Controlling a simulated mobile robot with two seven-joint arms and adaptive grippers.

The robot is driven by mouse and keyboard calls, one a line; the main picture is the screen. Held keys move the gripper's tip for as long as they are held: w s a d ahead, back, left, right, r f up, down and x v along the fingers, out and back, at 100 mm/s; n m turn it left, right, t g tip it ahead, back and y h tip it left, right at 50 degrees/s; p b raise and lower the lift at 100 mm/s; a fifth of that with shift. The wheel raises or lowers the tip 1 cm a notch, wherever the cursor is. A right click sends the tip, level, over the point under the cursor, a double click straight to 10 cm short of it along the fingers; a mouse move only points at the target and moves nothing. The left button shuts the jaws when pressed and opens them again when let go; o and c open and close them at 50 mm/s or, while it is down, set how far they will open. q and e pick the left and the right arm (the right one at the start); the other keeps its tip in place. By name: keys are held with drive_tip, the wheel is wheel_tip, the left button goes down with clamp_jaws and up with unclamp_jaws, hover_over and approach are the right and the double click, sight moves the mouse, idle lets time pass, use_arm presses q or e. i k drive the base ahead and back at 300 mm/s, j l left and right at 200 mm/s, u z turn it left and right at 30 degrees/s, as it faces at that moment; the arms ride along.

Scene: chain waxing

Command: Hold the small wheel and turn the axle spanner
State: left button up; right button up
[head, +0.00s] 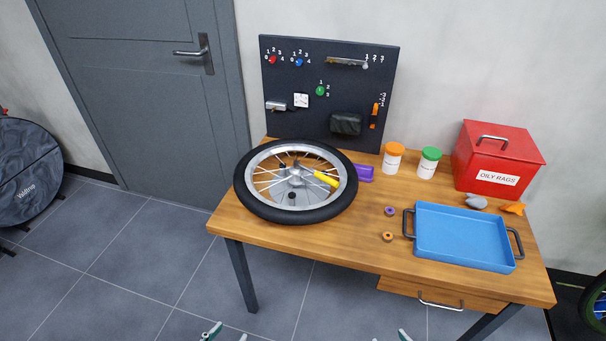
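The small wheel (345,205) lies flat on the left part of the wooden workbench, with a black tyre, silver rim and spokes. A spanner with a yellow handle (326,179) lies across it, its inner end close to the hub (296,178); whether it sits on the axle is too small to tell. My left gripper (227,336) shows only its fingertips at the bottom edge, apart and empty, well short of the bench. My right gripper (391,337) also shows only its tips at the bottom edge, apart with nothing between them. Neither touches the wheel or spanner.
A blue tray (465,262) with dark handles, orange-lidded jar (393,158), green-lidded jar (428,163) and red oily-rags box (497,158) stand on the right. A purple piece (364,173) lies beside the tyre. A dark pegboard (290,125) stands behind.

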sight(324, 178)
drive_tip(key=k+l+z, duration=0.1)
drive_tip(key=k+z, duration=0.15)
drive_tip(key=k, duration=0.4)
drive_tip(key=j+z, duration=0.1)
drive_tip(key=z, duration=0.35)
drive_tip(key=j+z, duration=0.15)
drive_tip(key=z, duration=0.35)
drive_tip(key=j, duration=0.65)
drive_tip(key=i+j, duration=0.15)
drive_tip(key=j, duration=1.2)
drive_tip(key=i+j, duration=0.2)
drive_tip(key=j, duration=0.2)
drive_tip(key=i+j, duration=0.25)
drive_tip(key=j, duration=0.15)
drive_tip(key=i+j, duration=0.2)
drive_tip(key=j, duration=0.2)
